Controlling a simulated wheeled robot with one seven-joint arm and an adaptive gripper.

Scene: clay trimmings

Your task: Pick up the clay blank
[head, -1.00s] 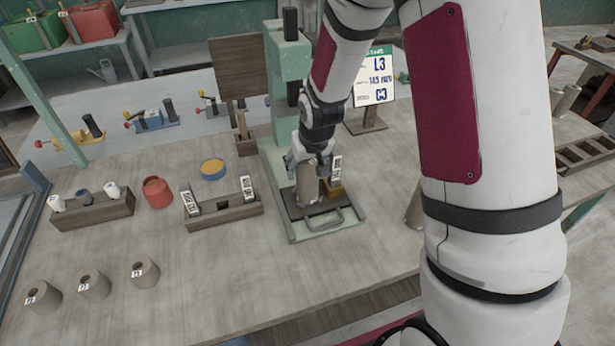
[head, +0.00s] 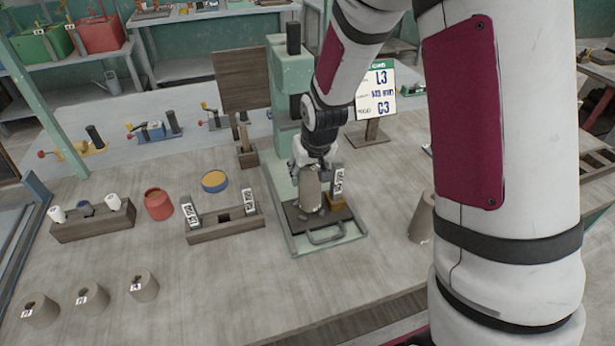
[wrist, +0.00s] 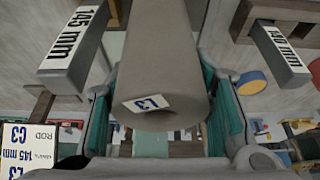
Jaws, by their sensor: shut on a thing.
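The clay blank (head: 311,192) is a grey-brown hollow cylinder. It is upright over the dark plate of the green press stand (head: 326,247). My gripper (head: 313,170) is shut on its upper part. In the wrist view the blank (wrist: 165,60) fills the middle between the teal finger pads of my gripper (wrist: 165,105), with a white L3 label and a dark round opening at its near end. Whether its base clears the plate is hard to tell.
A block marked 145 mm (wrist: 72,48) stands close beside the blank. A sign (head: 378,92) reads L3 and C3. Left are a wooden rack (head: 225,231), a blue-and-yellow dish (head: 214,181) and several clay cylinders (head: 92,298). Another cylinder (head: 423,217) stands right. The front bench is clear.

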